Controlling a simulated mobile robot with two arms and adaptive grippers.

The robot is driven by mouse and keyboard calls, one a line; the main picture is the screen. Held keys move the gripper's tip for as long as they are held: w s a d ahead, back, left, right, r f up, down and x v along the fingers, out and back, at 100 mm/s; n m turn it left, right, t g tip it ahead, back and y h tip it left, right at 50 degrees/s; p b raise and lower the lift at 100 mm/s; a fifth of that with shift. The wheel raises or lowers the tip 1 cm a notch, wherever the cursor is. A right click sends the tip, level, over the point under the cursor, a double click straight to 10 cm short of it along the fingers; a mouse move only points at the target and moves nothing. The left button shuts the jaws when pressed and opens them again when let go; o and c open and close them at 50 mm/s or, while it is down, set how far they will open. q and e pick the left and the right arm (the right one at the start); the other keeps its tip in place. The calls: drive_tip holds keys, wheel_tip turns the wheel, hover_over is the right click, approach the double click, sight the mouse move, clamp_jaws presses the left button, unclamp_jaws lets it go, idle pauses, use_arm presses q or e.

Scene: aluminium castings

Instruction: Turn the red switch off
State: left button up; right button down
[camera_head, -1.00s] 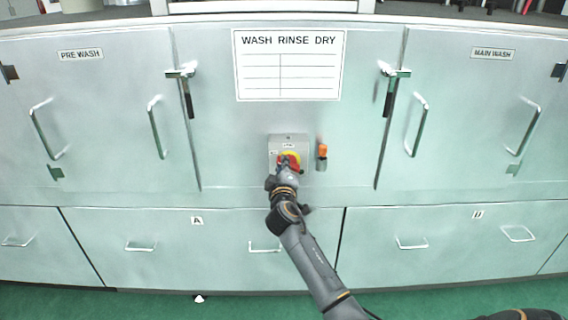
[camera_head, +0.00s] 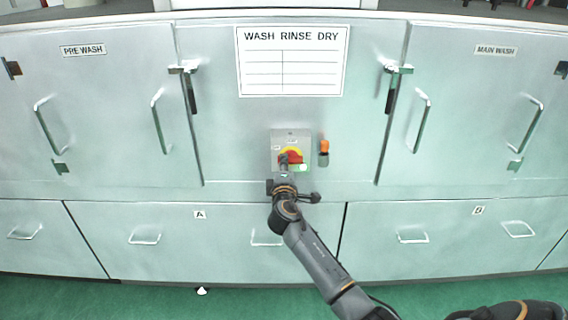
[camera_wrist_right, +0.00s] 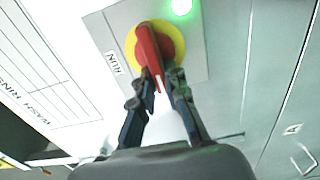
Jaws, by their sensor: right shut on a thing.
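The red switch (camera_head: 293,156) sits on a round yellow plate on a grey box on the machine front. In the right wrist view its red handle (camera_wrist_right: 148,48) runs nearly up and down the picture, beside the RUN label (camera_wrist_right: 115,62). My right gripper (camera_head: 284,160) reaches up to it from below and hides part of it. In the right wrist view its fingers (camera_wrist_right: 158,88) are shut on the near end of the handle. A green lamp (camera_wrist_right: 181,6) glows on the box, and it also shows in the head view (camera_head: 303,167). My left gripper is out of view.
An orange-topped part (camera_head: 324,148) is mounted just right of the box. The wash doors with bar handles (camera_head: 159,122) and latches flank it. Drawers with handles (camera_head: 145,238) lie below. The green floor (camera_head: 150,302) is clear in front.

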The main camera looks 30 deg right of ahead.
drive_tip(key=shift+f, duration=0.15)
drive_tip(key=c, duration=1.4)
unclamp_jaws()
drive_tip(key=shift+o, duration=0.2)
drive_tip(key=v, duration=1.2)
